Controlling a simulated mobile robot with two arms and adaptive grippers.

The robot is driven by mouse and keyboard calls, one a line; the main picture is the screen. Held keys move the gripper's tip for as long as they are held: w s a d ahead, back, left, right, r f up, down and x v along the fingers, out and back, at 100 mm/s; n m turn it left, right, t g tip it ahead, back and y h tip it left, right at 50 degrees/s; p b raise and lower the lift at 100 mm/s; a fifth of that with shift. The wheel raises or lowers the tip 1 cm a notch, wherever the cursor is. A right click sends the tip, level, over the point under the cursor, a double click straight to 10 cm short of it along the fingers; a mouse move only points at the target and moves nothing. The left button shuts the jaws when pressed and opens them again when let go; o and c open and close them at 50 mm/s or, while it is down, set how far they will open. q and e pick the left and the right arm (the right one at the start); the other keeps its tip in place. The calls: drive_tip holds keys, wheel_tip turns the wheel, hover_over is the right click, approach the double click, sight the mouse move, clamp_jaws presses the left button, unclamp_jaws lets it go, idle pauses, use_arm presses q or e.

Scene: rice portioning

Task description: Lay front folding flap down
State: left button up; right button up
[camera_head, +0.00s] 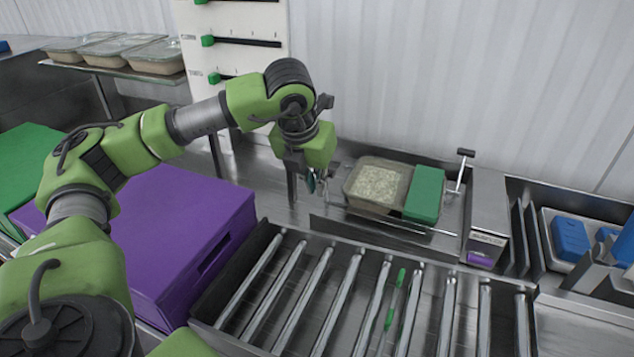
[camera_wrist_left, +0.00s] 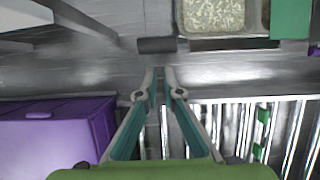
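A metal tray fixture (camera_head: 446,238) stands by the back wall. A thin upright metal strip along its front looks like the front folding flap (camera_head: 385,232); its exact angle is hard to judge. A clear box of rice (camera_head: 377,186) and a green block (camera_head: 425,195) sit behind it. My left gripper (camera_head: 318,184) is low beside the fixture's left end. In the left wrist view its fingertips (camera_wrist_left: 159,75) are close together, just short of a dark cylindrical grip (camera_wrist_left: 157,45). I cannot tell whether they hold its stem. My right gripper is out of view.
A roller conveyor (camera_head: 250,284) with a green strip (camera_head: 396,297) lies in front. A purple box (camera_head: 185,240) stands at left. A T-handle (camera_head: 464,168) rises at the fixture's right end. Blue items (camera_head: 570,238) lie at far right.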

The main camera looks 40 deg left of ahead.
use_arm(q)
drive_tip(key=shift+s+d+f+b, duration=0.2)
drive_tip(key=shift+s+f+b, duration=0.2)
drive_tip(key=shift+s+b, duration=0.35)
drive_tip(key=shift+s+d+f+b, duration=0.2)
drive_tip(key=shift+s+f+b, duration=0.3)
drive_tip(key=shift+s, duration=0.4)
drive_tip(key=shift+s+d+f+b, duration=0.2)
drive_tip(key=shift+s+f+b, duration=0.15)
drive_tip(key=shift+s+b, duration=0.4)
drive_tip(key=shift+s, duration=0.1)
drive_tip(key=shift+s+d+f+b, duration=0.15)
drive_tip(key=shift+s+f+b, duration=0.25)
drive_tip(key=shift+s, duration=0.2)
drive_tip(key=shift+s+d+f+b, duration=0.15)
drive_tip(key=shift+s+f+b, duration=0.1)
drive_tip(key=shift+s+b, duration=0.3)
drive_tip(key=shift+s+d+f+b, duration=0.15)
drive_tip(key=shift+s+f+b, duration=0.25)
drive_tip(key=shift+s, duration=0.25)
drive_tip(key=shift+s+d+f+b, duration=0.1)
drive_tip(key=shift+s+f+b, duration=0.1)
drive_tip(key=shift+s, duration=0.15)
drive_tip(key=shift+s+f+b, duration=0.1)
drive_tip(key=shift+s+b, duration=0.1)
drive_tip(key=shift+s, duration=0.1)
drive_tip(key=shift+r, duration=0.1)
drive_tip(key=o, duration=1.1)
drive_tip(key=shift+c, duration=0.2)
